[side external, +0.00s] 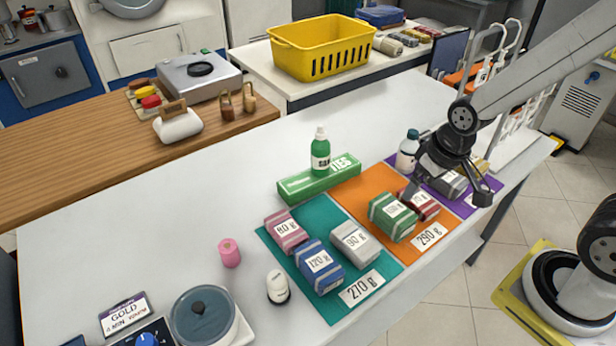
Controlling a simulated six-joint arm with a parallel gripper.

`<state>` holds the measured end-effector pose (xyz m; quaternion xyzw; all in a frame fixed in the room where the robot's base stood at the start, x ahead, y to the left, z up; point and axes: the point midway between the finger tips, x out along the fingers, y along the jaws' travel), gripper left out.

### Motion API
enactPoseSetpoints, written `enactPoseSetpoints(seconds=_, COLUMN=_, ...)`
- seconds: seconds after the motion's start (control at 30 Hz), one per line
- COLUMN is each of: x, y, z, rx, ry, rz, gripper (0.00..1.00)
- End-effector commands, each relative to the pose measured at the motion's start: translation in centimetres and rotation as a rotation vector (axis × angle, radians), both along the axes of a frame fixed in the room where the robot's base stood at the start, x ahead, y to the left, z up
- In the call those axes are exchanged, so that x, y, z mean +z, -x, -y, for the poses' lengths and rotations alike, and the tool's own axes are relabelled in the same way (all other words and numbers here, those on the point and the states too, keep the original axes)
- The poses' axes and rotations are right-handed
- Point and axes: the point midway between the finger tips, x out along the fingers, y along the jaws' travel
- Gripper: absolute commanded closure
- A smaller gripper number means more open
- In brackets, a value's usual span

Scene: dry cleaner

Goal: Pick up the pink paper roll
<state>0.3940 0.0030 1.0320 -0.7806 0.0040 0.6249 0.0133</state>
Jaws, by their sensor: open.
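The pink paper roll (230,253) stands upright on the white table, left of the teal mat. It is small and has a narrower top. My gripper (449,188) is at the right, above the orange and purple mats, far from the roll. It is open, and nothing shows between its fingers. The arm partly covers the packages beneath it.
Labelled packages lie on the teal (313,226), orange (372,184) and purple mats. A white bottle (277,287) stands right of the roll. A green bottle (320,152) stands by a green box (318,180). Table left of the roll is clear.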

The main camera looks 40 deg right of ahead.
Motion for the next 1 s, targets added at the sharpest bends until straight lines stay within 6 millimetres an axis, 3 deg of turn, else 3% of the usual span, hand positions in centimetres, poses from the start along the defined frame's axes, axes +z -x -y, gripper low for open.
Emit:
enactPoseSetpoints(seconds=0.37, x=-2.3, y=-2.2, z=-4.0, rx=-0.261, ry=-0.190, rz=-0.154, gripper=0.00)
enactPoseSetpoints(seconds=1.0, x=-7.9, y=-8.9, z=-16.5, rx=-0.880, ry=-0.674, rz=-0.537, gripper=0.00)
